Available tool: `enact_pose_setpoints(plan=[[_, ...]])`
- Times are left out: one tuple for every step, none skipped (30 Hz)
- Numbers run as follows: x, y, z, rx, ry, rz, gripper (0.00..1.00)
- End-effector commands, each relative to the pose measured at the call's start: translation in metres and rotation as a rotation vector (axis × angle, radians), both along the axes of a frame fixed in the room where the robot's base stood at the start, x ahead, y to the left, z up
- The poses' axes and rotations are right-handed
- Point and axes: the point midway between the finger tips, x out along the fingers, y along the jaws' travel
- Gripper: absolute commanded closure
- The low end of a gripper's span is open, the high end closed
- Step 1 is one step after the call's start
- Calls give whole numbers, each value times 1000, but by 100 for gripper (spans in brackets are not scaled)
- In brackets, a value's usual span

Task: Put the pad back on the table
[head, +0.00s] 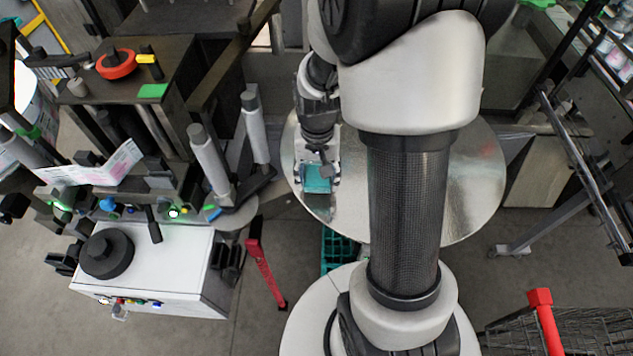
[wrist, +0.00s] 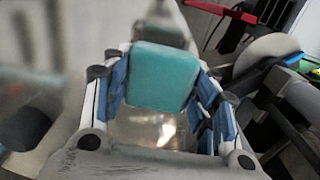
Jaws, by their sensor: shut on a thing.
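The pad is a teal block (wrist: 162,78), held between the blue-lined fingers of my gripper (wrist: 160,100) in the wrist view. In the head view the teal pad (head: 317,178) shows at the end of my gripper (head: 318,172), over the left part of the round metallic table (head: 345,210). My gripper is shut on the pad. I cannot tell whether the pad touches the table top or is held above it. My arm hides the middle of the table.
A labelling machine with a white cabinet (head: 150,265) and upright rollers (head: 208,160) stands left of the table. A red bar (head: 265,275) is near the cabinet. The table's right side (head: 475,185) looks bare.

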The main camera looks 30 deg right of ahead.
Motion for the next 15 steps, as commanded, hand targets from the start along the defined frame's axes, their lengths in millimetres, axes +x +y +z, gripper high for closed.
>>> enact_pose_setpoints(plan=[[-2,1,-11,2,6,0,69],[-1,0,-16,2,6,0,69],[-1,0,-22,2,6,0,69],[-1,0,-26,1,5,0,69],[-1,0,-29,2,5,0,69],[-1,0,-33,2,5,0,69],[-1,0,-34,1,4,0,69],[-1,0,-35,1,3,0,69],[-1,0,-35,1,2,0,69],[-1,0,-35,1,1,0,69],[0,0,-35,1,1,0,69],[0,0,-35,1,1,0,69],[-1,0,-35,1,1,0,69],[-1,0,-35,1,1,0,69],[-1,0,-35,1,1,0,69]])
